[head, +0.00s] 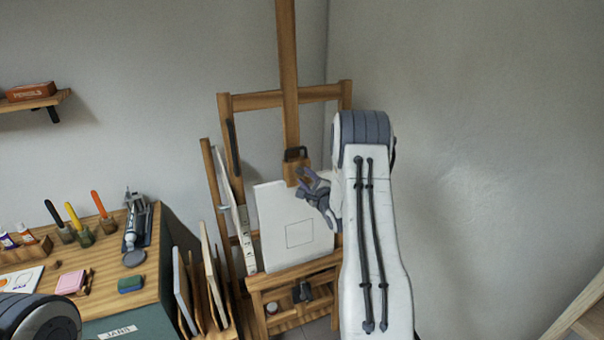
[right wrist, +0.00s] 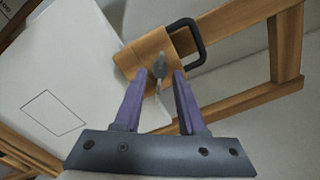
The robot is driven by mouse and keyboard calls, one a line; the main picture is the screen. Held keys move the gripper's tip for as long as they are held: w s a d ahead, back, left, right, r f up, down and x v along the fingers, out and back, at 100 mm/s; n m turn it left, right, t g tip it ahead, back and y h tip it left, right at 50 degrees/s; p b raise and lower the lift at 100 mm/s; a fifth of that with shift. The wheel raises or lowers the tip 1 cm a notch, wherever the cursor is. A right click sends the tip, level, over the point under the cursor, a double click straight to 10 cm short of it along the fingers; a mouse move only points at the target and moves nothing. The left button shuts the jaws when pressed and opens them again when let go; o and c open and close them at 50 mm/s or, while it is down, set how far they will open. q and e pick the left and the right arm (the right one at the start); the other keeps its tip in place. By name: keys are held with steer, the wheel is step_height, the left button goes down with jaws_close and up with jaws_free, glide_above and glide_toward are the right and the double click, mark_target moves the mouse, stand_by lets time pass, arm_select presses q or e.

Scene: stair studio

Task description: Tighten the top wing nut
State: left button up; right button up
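The top wing nut (right wrist: 159,67) is a small grey metal piece on the wooden clamp block (right wrist: 137,57) of the easel. In the right wrist view it appears between the tips of my right gripper (right wrist: 160,76). The purple fingers are apart, with a gap on each side of the nut. I cannot tell how far the tips are from the block. In the head view my right gripper (head: 304,179) is at the block (head: 292,170), above the white canvas (head: 290,218), and hides the nut. My left gripper is out of view.
A black handle (right wrist: 203,50) sticks out of the block beside the fingers. The easel mast (head: 288,70) rises above. A desk (head: 105,285) with paint tools stands left. Boards (head: 183,285) lean between desk and easel. The wall (head: 470,150) at right is bare.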

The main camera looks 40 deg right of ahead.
steer(key=v, duration=0.5)
steer(key=shift+s, duration=0.3)
steer(key=w+a+f+n+g+y+b, duration=0.1)
steer(key=w+a+n+g+y+b, duration=0.1)
steer(key=a+n, duration=0.5)
steer(key=w+a+f+n+g+y+b, duration=0.1)
steer(key=w+a+n+g+y+b, duration=0.15)
steer(key=a, duration=0.85)
steer(key=s+a+f+n+g+b, duration=0.1)
steer(key=s+a+n+g, duration=0.1)
steer(key=s+a+n, duration=0.45)
steer(key=s+a+f+n+g+b, duration=0.1)
steer(key=s+a+n+g+b, duration=0.2)
steer(key=a, duration=0.6)
steer(key=s+a+f+n+g+b, duration=0.1)
steer(key=s+a+n+g, duration=0.2)
steer(key=s+n, duration=0.5)
steer(key=s+a+f+n+g+b, duration=0.1)
steer(key=s+a+n+g, duration=0.3)
steer(key=s, duration=1.7)
steer(key=a+n, duration=0.2)
steer(key=n, duration=0.1)
steer(key=shift+n+y+b, duration=0.35)
steer(key=shift+n+b, duration=0.05)
